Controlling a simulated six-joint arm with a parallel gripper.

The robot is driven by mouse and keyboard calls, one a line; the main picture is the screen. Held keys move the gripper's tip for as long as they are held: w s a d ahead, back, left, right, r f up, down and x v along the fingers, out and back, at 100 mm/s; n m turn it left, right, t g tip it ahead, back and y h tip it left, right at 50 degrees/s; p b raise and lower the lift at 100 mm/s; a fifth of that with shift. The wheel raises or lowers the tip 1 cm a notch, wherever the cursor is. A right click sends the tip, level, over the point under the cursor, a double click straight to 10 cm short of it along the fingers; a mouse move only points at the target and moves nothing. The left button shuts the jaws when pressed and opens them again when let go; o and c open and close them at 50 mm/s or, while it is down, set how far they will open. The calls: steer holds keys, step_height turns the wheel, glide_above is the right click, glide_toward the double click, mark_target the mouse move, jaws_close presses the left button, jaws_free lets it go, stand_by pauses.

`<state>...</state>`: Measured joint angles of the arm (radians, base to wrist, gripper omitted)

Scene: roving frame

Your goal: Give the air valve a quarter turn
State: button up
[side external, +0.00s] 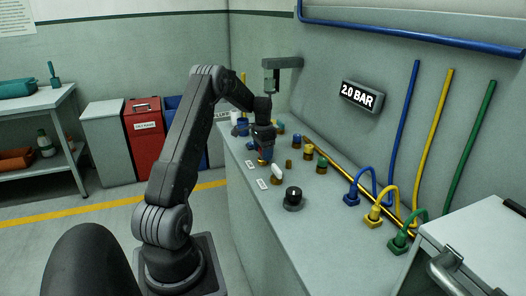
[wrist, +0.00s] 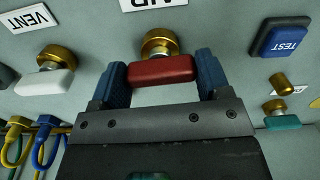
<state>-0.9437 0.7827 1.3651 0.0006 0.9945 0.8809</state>
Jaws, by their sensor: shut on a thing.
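The air valve has a red bar handle (wrist: 162,71) on a brass stem (wrist: 159,43), under a partly cut-off label (wrist: 150,3) in the wrist view. My gripper (wrist: 160,65) has one blue finger at each end of the red handle and is shut on it. The handle lies nearly level across the wrist picture. In the side view my gripper (side external: 263,152) is down at the bench top, and the red handle is mostly hidden behind it.
A white-handled vent valve (wrist: 45,82) is beside the air valve. A blue TEST button (wrist: 280,38), a brass knob (wrist: 281,84) and a teal handle (wrist: 282,124) are on the other side. A black knob (side external: 293,197) and hose plugs stand along the bench. A sign (side external: 362,96) reads 2.0 BAR.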

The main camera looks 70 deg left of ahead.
steer(key=shift+r+m, duration=0.1)
steer(key=shift+m, duration=0.4)
steer(key=o, duration=0.9)
step_height(320, 180, up, 14)
steer(key=shift+f, duration=0.15)
stand_by(0.4)
